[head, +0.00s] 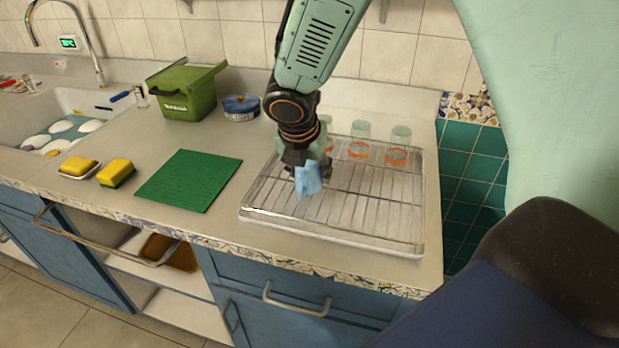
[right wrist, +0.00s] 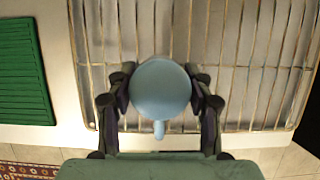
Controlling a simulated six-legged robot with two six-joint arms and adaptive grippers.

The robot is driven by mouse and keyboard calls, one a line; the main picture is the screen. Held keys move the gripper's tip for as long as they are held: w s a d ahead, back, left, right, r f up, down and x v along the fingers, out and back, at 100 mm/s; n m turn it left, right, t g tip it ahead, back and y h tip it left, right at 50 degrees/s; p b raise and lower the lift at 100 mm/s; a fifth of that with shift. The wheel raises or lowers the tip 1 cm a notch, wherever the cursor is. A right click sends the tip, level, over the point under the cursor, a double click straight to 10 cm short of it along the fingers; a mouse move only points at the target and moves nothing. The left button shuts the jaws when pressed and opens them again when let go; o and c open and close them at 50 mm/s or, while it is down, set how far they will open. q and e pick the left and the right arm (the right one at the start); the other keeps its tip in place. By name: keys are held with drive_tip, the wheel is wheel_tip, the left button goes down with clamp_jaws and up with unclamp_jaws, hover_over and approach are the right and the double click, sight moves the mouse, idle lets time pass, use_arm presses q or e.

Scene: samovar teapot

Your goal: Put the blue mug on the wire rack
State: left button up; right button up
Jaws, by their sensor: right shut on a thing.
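The light blue mug (head: 308,180) is in my right gripper (head: 305,162) over the left part of the wire rack (head: 375,200) in the head view. In the right wrist view the mug (right wrist: 160,88) sits between both fingers of my right gripper (right wrist: 160,95), which are shut on its sides. Its handle points down in that picture. The wire rack (right wrist: 240,70) lies behind it. I cannot tell whether the mug touches the wires. My left gripper is not in view.
Glasses with orange bands (head: 358,150) stand at the rack's back. A green mat (head: 190,180) lies left of the rack; it also shows in the right wrist view (right wrist: 22,75). A green bin (head: 187,95), a blue tin (head: 240,108) and sponges (head: 117,172) stand farther left. The rack's front right is clear.

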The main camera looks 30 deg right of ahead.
drive_tip(key=shift+w+a+f, duration=0.15)
drive_tip(key=shift+f, duration=0.3)
drive_tip(key=shift+a+r, duration=0.1)
drive_tip(key=shift+s+r, duration=0.2)
drive_tip(key=shift+s, duration=0.15)
drive_tip(key=shift+d+f, duration=0.1)
drive_tip(key=shift+d, duration=0.1)
drive_tip(key=o, duration=0.8)
drive_tip(key=shift+f, duration=0.2)
drive_tip(key=shift+o, duration=1.3)
drive_tip(key=shift+w+a, duration=0.1)
drive_tip(key=shift+w, duration=0.15)
drive_tip(key=shift+o, duration=0.8)
drive_tip(key=shift+s+r, duration=0.1)
drive_tip(key=shift+s, duration=0.05)
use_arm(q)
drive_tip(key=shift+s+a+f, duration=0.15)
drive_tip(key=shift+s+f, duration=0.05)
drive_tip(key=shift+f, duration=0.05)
use_arm(e)
drive_tip(key=shift+s, duration=0.1)
